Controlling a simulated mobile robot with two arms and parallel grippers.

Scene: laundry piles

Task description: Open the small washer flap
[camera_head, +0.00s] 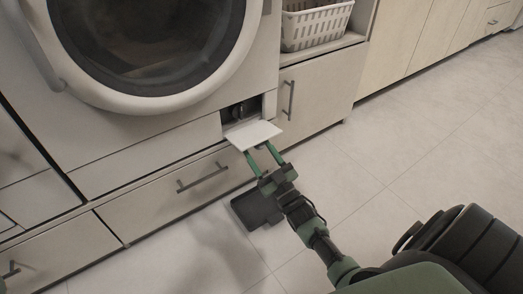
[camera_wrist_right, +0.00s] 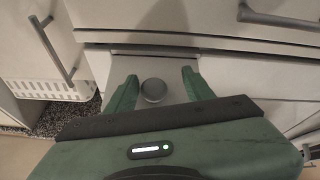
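The washer (camera_head: 95,115) has a big round door at the upper left of the head view. Its small flap (camera_head: 253,134), a flat white panel, is tipped down and out at the washer's lower right corner. Behind it a dark recess (camera_head: 240,112) with a part inside shows. My right gripper (camera_head: 257,148) is just below the flap's outer edge, its green fingers apart; whether they touch the flap I cannot tell. In the wrist view the right gripper (camera_wrist_right: 159,74) is open, with a round grey thing (camera_wrist_right: 153,90) showing between the fingers.
A drawer with a bar handle (camera_head: 203,178) lies under the washer. A cabinet door with a handle (camera_head: 288,100) stands just right of the flap. A white basket (camera_head: 316,26) sits on a shelf above it. The tiled floor (camera_head: 400,130) at right is clear.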

